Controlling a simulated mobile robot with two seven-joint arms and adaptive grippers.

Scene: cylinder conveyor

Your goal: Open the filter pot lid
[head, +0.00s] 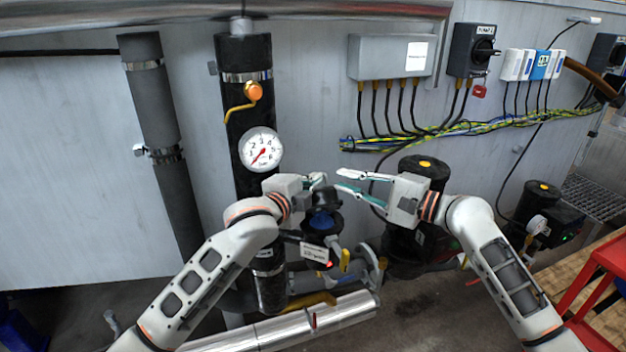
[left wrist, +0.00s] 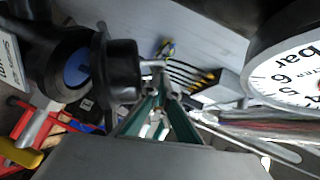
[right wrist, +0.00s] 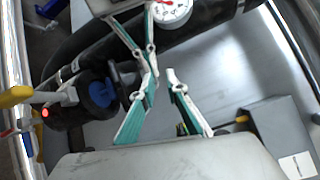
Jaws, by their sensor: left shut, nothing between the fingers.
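The filter pot (head: 322,221) is a dark round housing with a blue inner face, in front of the black pipe. Its black lid (head: 323,198) appears raised at an angle on the pot's back side, leaving the blue face visible. The lid also shows nearly edge-on in the left wrist view (left wrist: 119,66), beside the blue face (left wrist: 76,69). My left gripper (head: 317,180) is shut and empty, just behind the lid; whether it touches the lid is unclear. My right gripper (head: 343,181) is open and empty, right of the lid, its fingertips near my left fingers.
A pressure gauge (head: 261,149) and an orange-knobbed yellow valve handle (head: 246,98) are on the black pipe. A second dark cylinder (head: 424,170) stands behind my right gripper. A grey box (head: 391,57) with cables is on the wall. A silver pipe (head: 310,322) runs below.

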